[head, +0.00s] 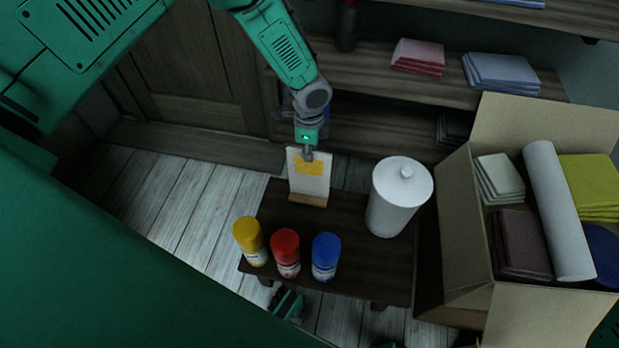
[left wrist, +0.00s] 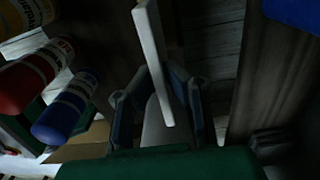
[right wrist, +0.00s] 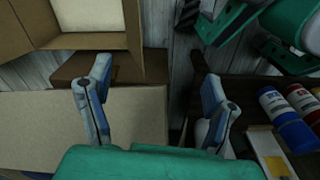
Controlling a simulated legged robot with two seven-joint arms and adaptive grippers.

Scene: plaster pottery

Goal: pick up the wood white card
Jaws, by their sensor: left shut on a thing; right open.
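The wood white card (head: 309,185), a white panel with a yellow patch and a wooden lower strip, is upright at the back of the small dark table (head: 345,250). My left gripper (head: 308,152) is shut on its top edge from above. In the left wrist view the card (left wrist: 152,60) shows edge-on between the fingers (left wrist: 163,105). The head view does not make clear whether its base touches the table. The card's face also shows in the right wrist view (right wrist: 268,150). My right gripper (right wrist: 153,95) is open and empty, over cardboard.
Yellow (head: 250,242), red (head: 286,253) and blue (head: 326,257) bottles stand along the table's front. A white lidded canister (head: 396,200) stands right of the card. An open cardboard box (head: 458,235) with folded cloths and a white roll is farther right. Shelves (head: 375,75) stand behind.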

